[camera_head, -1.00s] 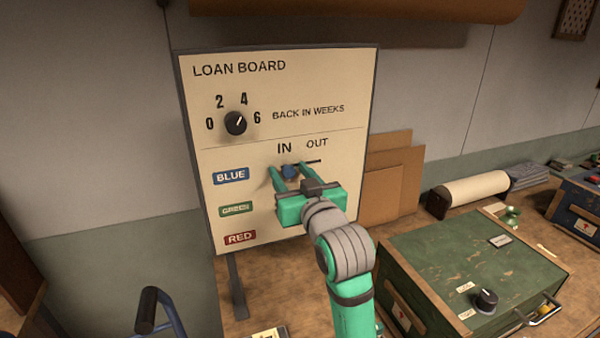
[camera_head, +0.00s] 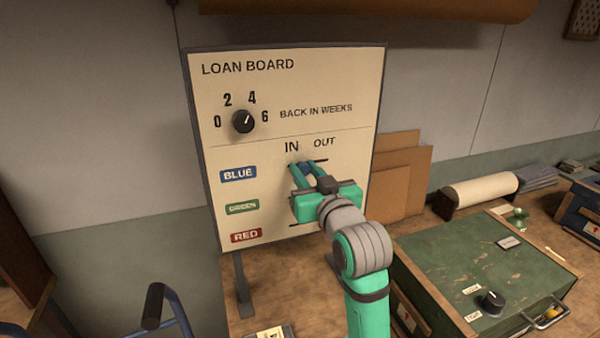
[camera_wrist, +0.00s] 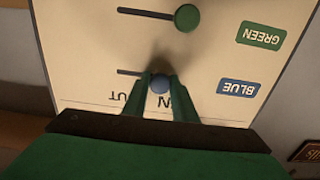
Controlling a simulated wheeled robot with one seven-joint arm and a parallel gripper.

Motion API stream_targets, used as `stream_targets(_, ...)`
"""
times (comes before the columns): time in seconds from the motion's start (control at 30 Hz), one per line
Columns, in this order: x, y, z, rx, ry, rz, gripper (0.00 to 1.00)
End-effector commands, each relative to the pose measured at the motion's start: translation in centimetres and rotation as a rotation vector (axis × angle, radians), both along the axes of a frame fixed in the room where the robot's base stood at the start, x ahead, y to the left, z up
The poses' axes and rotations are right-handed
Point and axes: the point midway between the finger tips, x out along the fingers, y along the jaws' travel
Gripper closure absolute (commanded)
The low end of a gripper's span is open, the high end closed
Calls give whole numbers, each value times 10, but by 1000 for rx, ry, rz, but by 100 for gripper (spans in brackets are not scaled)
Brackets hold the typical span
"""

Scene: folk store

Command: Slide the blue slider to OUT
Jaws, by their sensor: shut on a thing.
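The loan board (camera_head: 270,80) stands upright, with IN and OUT printed over the top slot. The blue slider (camera_wrist: 160,84) is a round blue knob on the slot in the BLUE row; it also shows in the head view (camera_head: 305,168). My gripper (camera_wrist: 160,79) is shut on the knob, one finger on each side. In the head view, my gripper (camera_head: 304,166) reaches the board from the front. The knob sits between the IN and OUT ends, with slot showing on its OUT side. My gripper hides the lower slots in the head view.
The green slider (camera_wrist: 187,18) sits at the IN end of its own slot. A black dial (camera_head: 243,121) is above on the board. A green case (camera_head: 475,265) with a knob and handle stands to the right on the bench. Brown cardboard sheets (camera_head: 405,180) lean behind the board.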

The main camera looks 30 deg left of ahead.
Motion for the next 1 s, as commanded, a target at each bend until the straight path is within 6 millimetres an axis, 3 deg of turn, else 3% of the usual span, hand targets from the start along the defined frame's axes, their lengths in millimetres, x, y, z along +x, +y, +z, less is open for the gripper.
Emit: stream_targets(1.0,40,-36,-1,-2,3,-2,84)
